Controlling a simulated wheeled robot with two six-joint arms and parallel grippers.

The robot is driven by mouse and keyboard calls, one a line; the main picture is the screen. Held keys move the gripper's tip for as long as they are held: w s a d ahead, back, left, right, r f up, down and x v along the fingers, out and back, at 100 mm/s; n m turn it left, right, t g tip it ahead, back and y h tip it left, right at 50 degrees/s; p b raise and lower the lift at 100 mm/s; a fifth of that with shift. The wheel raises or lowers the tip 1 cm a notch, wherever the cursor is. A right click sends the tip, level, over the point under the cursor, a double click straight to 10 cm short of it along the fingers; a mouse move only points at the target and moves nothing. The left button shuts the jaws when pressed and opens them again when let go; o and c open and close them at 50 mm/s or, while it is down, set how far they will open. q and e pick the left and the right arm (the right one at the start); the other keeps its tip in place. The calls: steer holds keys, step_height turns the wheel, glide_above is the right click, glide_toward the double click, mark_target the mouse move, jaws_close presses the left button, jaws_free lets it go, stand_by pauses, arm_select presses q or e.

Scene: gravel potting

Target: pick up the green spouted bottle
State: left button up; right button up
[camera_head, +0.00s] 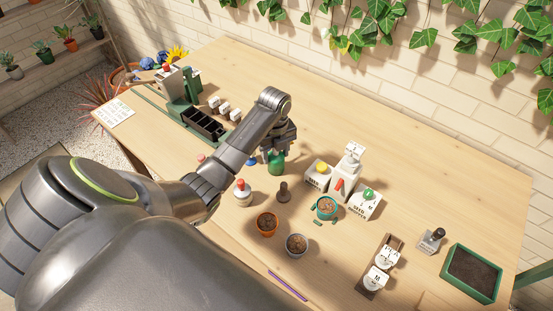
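The green bottle (277,163) stands upright on the table near the middle of the camera_head view. Its upper part is hidden by my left gripper (277,149), so I cannot see its spout. My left gripper points down over the bottle's top. The view is too small to tell whether its fingers touch the bottle, or whether they are open or shut. My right gripper is not in view.
A white bottle with a red nozzle (241,192) and a dark tamper (284,192) stand near the green bottle. Seed boxes (318,176) are to its right. Pots (267,224) stand in front. A black tray (203,124) is at left. The back right of the table is clear.

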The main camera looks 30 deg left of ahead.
arm_select(q)
steer(key=c, duration=0.6)
steer(key=shift+w+r, duration=0.1)
steer(key=shift+r, duration=0.45)
steer(key=shift+c, duration=0.2)
step_height(320, 180, up, 3)
steer(key=shift+r+b, duration=0.2)
steer(key=shift+b, duration=0.2)
step_height(320, 180, up, 4)
steer(key=p, duration=0.3)
steer(key=shift+r, duration=0.15)
steer(key=shift+r+p, duration=0.65)
steer(key=shift+p, duration=0.2)
